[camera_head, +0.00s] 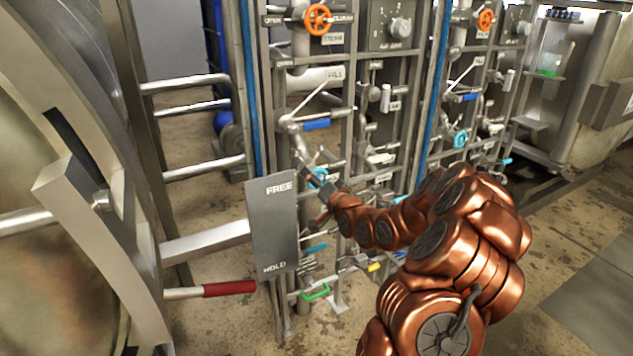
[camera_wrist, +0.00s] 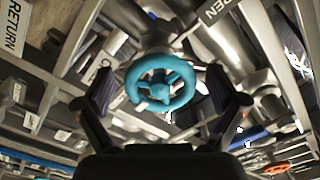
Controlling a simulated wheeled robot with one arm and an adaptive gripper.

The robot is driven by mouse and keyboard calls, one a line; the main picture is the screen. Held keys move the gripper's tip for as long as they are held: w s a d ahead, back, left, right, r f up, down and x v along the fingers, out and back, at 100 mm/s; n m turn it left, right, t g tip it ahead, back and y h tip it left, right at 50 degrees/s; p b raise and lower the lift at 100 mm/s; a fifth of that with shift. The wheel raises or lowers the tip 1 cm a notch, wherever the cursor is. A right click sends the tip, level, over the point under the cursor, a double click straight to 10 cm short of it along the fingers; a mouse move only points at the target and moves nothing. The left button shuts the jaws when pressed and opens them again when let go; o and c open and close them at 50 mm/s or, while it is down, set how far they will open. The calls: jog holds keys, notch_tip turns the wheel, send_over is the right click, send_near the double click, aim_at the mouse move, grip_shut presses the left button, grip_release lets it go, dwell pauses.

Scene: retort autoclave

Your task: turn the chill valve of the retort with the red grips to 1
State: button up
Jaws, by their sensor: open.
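A teal handwheel (camera_wrist: 161,85) is in the middle of the wrist view, facing me, with a hub and spokes. My gripper (camera_wrist: 160,98) is open, with one finger on each side of the wheel and visible space between the fingers and its rim. In the head view my gripper (camera_head: 318,184) is at the valve rack, close to the same teal wheel (camera_head: 319,174), which it partly hides. A lever with a red grip (camera_head: 229,288) is at the lower left, by the near retort. I cannot read the wheel's setting.
A grey FREE/HOLD plate (camera_head: 273,222) stands just left of my arm. An orange handwheel (camera_head: 318,19) and a blue-handled lever (camera_head: 316,125) are higher on the rack. Pipes and frame bars crowd the wheel. Another rack with a teal wheel (camera_head: 460,138) is farther right. Open floor (camera_head: 560,235) lies at right.

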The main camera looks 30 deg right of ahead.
jog(key=shift+c, duration=0.3)
jog(key=c, duration=1.1)
jog(key=shift+f+n, duration=0.1)
jog(key=shift+n, duration=0.2)
jog(key=shift+f+n+b, duration=0.1)
jog(key=shift+n+b, duration=0.5)
jog(key=shift+n, duration=0.4)
jog(key=n+b, duration=0.1)
jog(key=n, duration=0.2)
jog(key=shift+d+n, duration=0.1)
jog(key=shift+n, duration=0.3)
jog(key=n+b, duration=0.2)
jog(key=n, duration=0.3)
jog(key=shift+d, duration=0.15)
jog(key=shift+n+b, duration=0.3)
